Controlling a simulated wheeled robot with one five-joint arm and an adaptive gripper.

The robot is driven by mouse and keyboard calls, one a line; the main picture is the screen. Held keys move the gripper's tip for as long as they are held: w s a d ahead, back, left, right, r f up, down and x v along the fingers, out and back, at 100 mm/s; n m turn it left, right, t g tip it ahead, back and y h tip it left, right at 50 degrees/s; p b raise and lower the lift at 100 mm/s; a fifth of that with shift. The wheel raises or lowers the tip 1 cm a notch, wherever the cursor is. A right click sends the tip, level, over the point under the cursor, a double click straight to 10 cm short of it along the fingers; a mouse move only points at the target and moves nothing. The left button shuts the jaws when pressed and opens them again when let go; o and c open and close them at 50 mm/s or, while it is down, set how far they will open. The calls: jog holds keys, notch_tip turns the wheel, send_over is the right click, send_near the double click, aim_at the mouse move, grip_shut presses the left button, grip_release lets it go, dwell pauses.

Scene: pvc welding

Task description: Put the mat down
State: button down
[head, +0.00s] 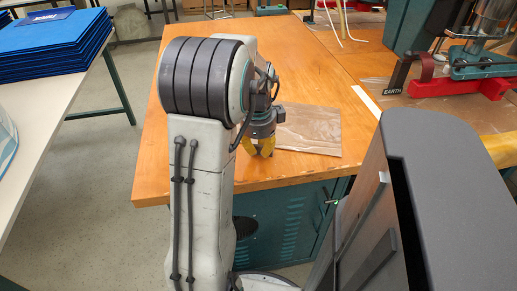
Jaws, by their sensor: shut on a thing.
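The mat (312,129) is a flat, brown, wood-patterned sheet, seen at the near end of the orange wooden table (190,120). My gripper (259,152) has yellow fingers and points down at the mat's left edge. It is shut on the mat there. My arm and wrist hide the mat's far left part and much of the grip. I cannot tell whether the mat touches the tabletop or is held just above it.
A pale table (55,100) at the left holds a stack of blue folded mats (52,42). A green cabinet (290,220) is under the wooden table. Red and green equipment (465,85) is at the right. The wooden table's left part is clear.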

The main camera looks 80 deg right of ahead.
jog(key=shift+f, duration=0.1)
jog(key=c, duration=1.3)
grip_release()
jog(key=shift+o, duration=0.2)
notch_tip(320, 180, up, 12)
jog(key=a+p, duration=0.1)
jog(key=p, duration=0.2)
jog(key=shift+a, duration=0.25)
